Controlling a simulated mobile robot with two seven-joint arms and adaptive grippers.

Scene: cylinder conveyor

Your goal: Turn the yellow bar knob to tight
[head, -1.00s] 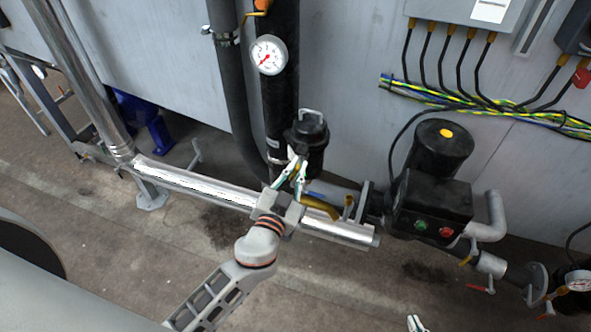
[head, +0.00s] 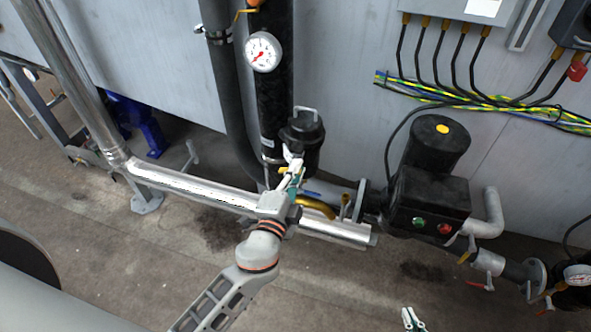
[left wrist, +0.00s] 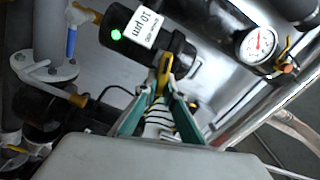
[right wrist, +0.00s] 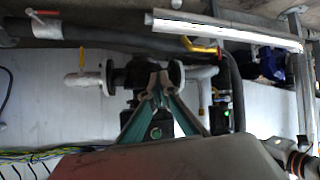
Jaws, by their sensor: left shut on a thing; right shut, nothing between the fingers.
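The yellow bar knob (left wrist: 164,70) shows in the left wrist view, upright in the picture, at the end of a black cylinder labelled "10 µm". My left gripper (left wrist: 162,88) is shut on it, the bar between its fingertips. In the head view my left gripper (head: 291,172) is at the lower side of the black filter housing (head: 302,135); the knob cannot be made out there. My right gripper (head: 412,319) is at the bottom edge of the head view. In the right wrist view, my right gripper (right wrist: 160,82) is shut and empty.
A pressure gauge (head: 263,52) sits above the housing. A black pump (head: 430,195) stands to the right. The floor at lower right is mostly clear.

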